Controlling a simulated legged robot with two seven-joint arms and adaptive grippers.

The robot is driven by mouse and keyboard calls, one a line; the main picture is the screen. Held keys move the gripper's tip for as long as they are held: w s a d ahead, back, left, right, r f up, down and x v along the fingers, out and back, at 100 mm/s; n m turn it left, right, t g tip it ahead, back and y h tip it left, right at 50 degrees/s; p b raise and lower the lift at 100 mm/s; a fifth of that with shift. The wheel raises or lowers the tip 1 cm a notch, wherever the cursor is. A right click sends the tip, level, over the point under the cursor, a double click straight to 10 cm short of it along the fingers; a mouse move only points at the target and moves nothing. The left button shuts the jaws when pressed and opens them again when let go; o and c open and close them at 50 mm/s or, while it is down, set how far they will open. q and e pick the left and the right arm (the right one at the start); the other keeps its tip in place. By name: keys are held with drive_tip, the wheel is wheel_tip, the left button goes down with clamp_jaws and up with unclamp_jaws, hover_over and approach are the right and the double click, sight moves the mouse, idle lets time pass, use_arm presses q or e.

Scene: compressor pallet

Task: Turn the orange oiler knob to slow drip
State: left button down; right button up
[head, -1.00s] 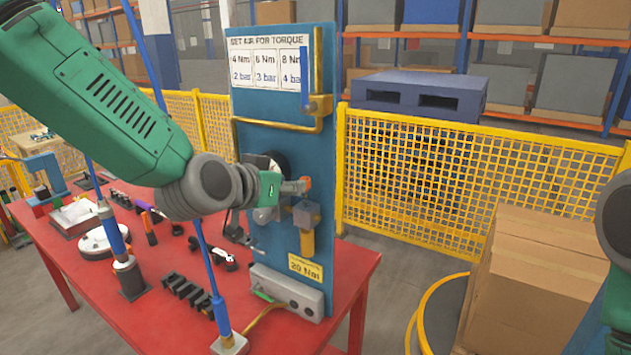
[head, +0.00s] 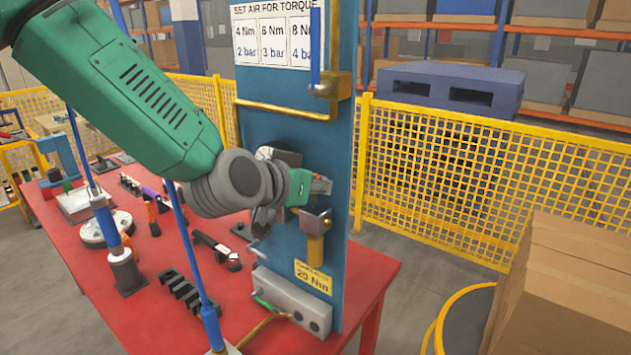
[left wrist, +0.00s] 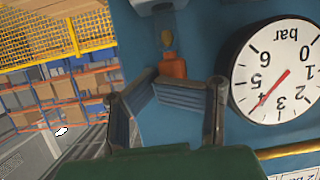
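The small orange oiler knob (left wrist: 172,66) sits on top of the oiler on the blue panel. In the head view the oiler's grey block and amber bowl (head: 315,235) show, and the knob is mostly hidden behind my gripper. My left gripper (head: 318,186) is at the knob. In the left wrist view its fingertips (left wrist: 156,84) come together just beside the knob, with nothing clearly between them. I cannot tell whether they touch it. My right gripper is out of view.
The blue panel (head: 285,100) stands on a red table (head: 130,290) with tools. Yellow mesh fencing (head: 460,180) stands behind, cardboard boxes (head: 560,285) at right.

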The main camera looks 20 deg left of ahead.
use_arm(q)
drive_tip(key=shift+a+r, duration=0.1)
drive_tip(key=shift+a, duration=0.2)
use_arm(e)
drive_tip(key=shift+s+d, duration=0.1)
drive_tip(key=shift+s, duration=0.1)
use_arm(q)
drive_tip(key=c, duration=2.3)
unclamp_jaws()
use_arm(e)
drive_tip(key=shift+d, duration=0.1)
use_arm(q)
drive_tip(key=o, duration=0.7)
drive_tip(key=shift+y, duration=0.3)
drive_tip(key=shift+w+a+f, duration=0.15)
drive_tip(key=shift+a+f, duration=0.1)
drive_tip(key=shift+a, duration=0.45)
drive_tip(key=shift+d+r, duration=0.1)
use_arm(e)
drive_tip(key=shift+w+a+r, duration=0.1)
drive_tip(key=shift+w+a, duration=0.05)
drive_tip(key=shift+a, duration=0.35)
use_arm(q)
drive_tip(key=shift+d, duration=0.4)
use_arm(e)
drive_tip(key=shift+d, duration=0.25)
use_arm(q)
drive_tip(key=shift+a, duration=0.2)
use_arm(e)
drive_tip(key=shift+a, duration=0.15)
